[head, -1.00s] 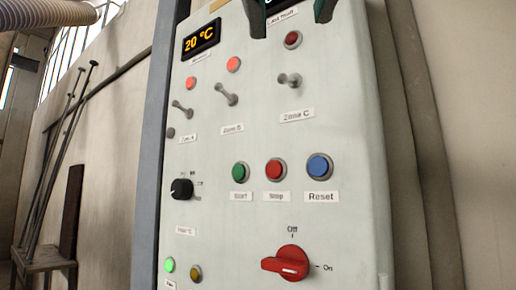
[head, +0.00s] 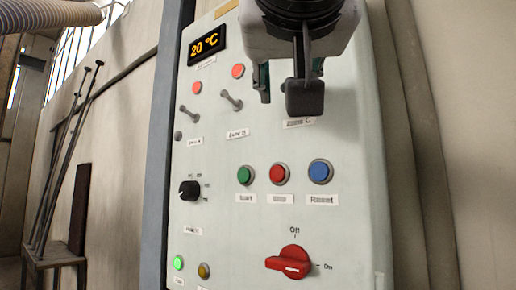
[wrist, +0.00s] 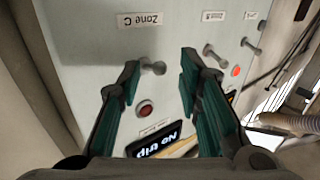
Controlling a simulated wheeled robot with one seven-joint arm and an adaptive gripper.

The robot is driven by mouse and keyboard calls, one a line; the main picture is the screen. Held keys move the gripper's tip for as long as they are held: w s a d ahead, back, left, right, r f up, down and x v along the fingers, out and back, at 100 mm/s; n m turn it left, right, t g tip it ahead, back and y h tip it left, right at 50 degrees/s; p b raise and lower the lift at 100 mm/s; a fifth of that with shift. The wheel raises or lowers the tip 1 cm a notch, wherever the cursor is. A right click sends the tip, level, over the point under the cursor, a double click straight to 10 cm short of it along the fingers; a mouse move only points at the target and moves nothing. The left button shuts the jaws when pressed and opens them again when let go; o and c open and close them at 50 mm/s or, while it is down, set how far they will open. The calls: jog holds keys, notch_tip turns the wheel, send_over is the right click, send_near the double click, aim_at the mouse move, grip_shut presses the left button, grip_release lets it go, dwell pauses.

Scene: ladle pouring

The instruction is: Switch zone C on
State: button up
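The Zone C toggle switch (wrist: 156,68) is a grey metal lever, seen between my fingertips in the wrist view. Its label (wrist: 140,20) stands above it there, as that view is upside down. The Zone C lamp (wrist: 145,109) is dark red, duller than the other zone lamps. My gripper (wrist: 160,63) is open, with one green-padded finger on each side of the lever; I cannot tell whether either touches it. In the head view my gripper (head: 284,92) hides the Zone C switch and lamp, while the Zone C label (head: 300,122) shows just below.
The Zone A switch (head: 188,115) and Zone B switch (head: 232,100) stand to the left, under bright red lamps. Below are green (head: 244,175), red (head: 278,174) and blue (head: 320,171) buttons, a black knob (head: 189,191) and a red rotary switch (head: 289,263).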

jog(key=shift+w+d+f, duration=0.15)
jog(key=shift+w+f, duration=0.1)
jog(key=shift+w, duration=0.4)
jog(key=shift+c, duration=0.2)
jog(key=shift+d, duration=0.1)
grip_shut()
jog(key=r+m+g+p, duration=0.1)
jog(key=g+p, duration=0.1)
jog(key=p, duration=0.2)
jog(key=r+m+g+y+p, duration=0.1)
jog(key=g+p, duration=0.1)
jog(key=p, duration=0.2)
jog(key=r+m+g+p, duration=0.1)
jog(key=g+p, duration=0.1)
jog(key=p, duration=0.2)
jog(key=shift+s+y, duration=0.2)
jog(key=shift+y, duration=0.2)
jog(key=shift+w+f, duration=0.1)
